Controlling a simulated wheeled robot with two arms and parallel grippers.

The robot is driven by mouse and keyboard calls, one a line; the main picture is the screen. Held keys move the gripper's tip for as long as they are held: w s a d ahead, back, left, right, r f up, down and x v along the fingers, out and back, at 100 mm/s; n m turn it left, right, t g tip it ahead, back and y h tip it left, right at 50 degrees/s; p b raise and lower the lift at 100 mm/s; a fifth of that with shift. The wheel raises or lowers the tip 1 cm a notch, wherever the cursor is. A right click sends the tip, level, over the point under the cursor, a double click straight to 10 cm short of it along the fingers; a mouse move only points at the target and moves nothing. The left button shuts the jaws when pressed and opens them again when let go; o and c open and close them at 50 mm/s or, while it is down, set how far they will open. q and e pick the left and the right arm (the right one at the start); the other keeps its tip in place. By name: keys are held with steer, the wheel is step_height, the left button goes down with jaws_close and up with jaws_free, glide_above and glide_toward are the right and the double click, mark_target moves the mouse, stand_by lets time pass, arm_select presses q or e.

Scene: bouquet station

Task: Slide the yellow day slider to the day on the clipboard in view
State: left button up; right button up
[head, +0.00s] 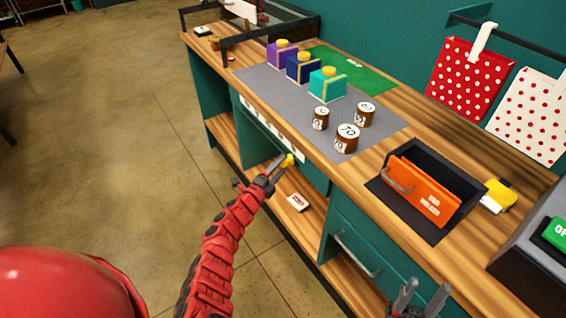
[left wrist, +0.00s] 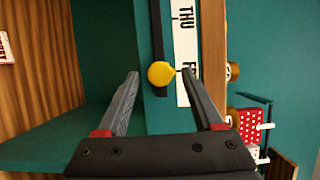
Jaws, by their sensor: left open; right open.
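The yellow day slider (head: 289,159) is a round knob on the bench's front edge, at the near end of a white day strip (head: 262,122). In the left wrist view the knob (left wrist: 162,74) sits on a dark rail, and its small pointer is by the start of a word beginning with F, past THU. My left gripper (head: 272,174) is open; its fingers (left wrist: 158,88) are on either side of the knob, the right fingertip very close to it. Contact is unclear. My right gripper (head: 422,298) is open and empty at the bottom. I cannot make out a clipboard with a day.
On the bench stand several boxes with yellow tops (head: 327,84), brown numbered jars (head: 347,138) and a black tray (head: 455,165) holding an orange handled object (head: 424,190). A drawer handle (head: 357,254) juts from the front below. Open floor (head: 110,130) lies left.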

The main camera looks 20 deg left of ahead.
mark_target(287, 162)
arm_select(q)
steer(key=shift+x, duration=1.3)
jaws_close()
stand_by(0.6)
